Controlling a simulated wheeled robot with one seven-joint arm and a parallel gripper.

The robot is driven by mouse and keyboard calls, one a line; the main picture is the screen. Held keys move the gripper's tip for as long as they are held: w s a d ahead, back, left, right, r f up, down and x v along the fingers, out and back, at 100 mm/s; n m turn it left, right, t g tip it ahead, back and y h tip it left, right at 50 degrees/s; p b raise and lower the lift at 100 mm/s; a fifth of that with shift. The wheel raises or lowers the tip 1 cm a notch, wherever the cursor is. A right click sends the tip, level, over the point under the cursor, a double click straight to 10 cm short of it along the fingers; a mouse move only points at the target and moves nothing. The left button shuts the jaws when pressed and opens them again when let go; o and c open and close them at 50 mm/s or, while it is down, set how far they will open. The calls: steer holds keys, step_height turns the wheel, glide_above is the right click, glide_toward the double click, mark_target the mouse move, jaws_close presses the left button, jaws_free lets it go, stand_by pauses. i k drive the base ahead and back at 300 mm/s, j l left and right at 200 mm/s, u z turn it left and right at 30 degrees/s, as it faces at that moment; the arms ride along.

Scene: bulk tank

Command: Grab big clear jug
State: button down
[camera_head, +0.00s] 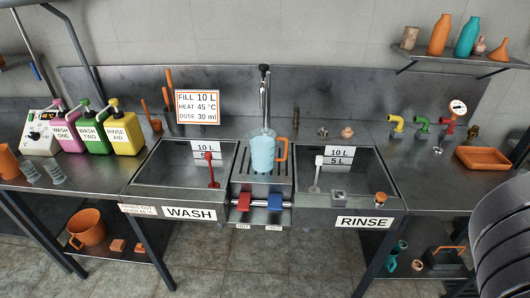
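A large jug (262,152) stands upright on the slotted drain between the two sinks, directly below the tall tap. Its body looks light blue, paler and see-through near the top, and an orange handle is on its right side. My gripper is not in view. A dark ribbed rounded shape at the right edge looks like part of my own arm, well away from the jug.
The wash sink (185,165) is left of the jug and the rinse sink (350,170) right. The tap (264,85) rises behind it. Red and blue levers (260,202) sit in front. Pump bottles (95,130) stand left; an orange tray (483,158) lies right.

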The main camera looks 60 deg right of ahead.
mark_target(263, 141)
steer(key=i+j+z, duration=0.1)
steer(key=z, duration=0.3)
steer(key=i+j+z, duration=0.1)
steer(key=z, duration=0.25)
steer(key=i+j+z, duration=0.2)
steer(key=i+j, duration=0.15)
steer(key=j, duration=0.3)
steer(key=i+j+z, duration=0.15)
steer(key=j, duration=0.2)
steer(key=i+j+z, duration=0.1)
steer(key=j, duration=0.3)
steer(key=i+j, duration=0.25)
steer(key=i, duration=0.2)
